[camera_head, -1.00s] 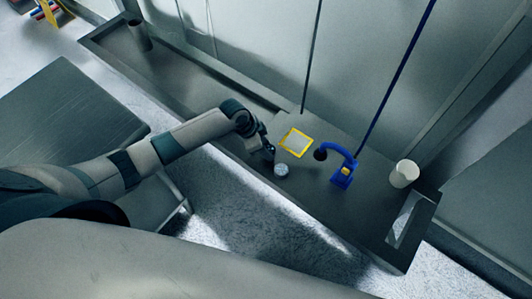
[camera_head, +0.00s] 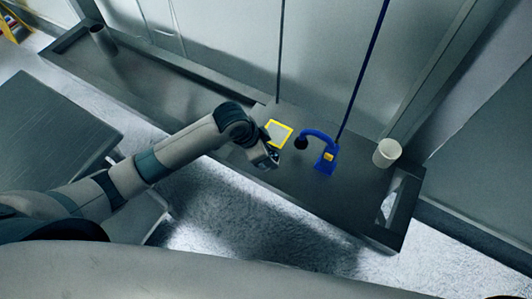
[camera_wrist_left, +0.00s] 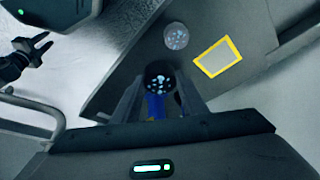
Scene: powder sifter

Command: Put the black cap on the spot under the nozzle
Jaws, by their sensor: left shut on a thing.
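My left gripper (camera_wrist_left: 162,100) is shut on a dark round cap (camera_wrist_left: 158,72) with pale dots on its face. In the head view my left gripper (camera_head: 270,158) is over the tray-like table, just left of the blue nozzle stand (camera_head: 326,160); the cap cannot be made out there. The stand's curved arm ends in a dark nozzle tip (camera_head: 301,142), to the right of the gripper. A bit of blue shows between my fingers in the wrist view. A grey speckled round jar (camera_wrist_left: 176,36) stands on the table beyond the cap.
A yellow-framed square (camera_head: 279,133) lies on the table beside the gripper. A white cup (camera_head: 387,152) stands right of the stand. A dark cup (camera_head: 103,38) is at the far left. The raised table rim and a wall bound the surface.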

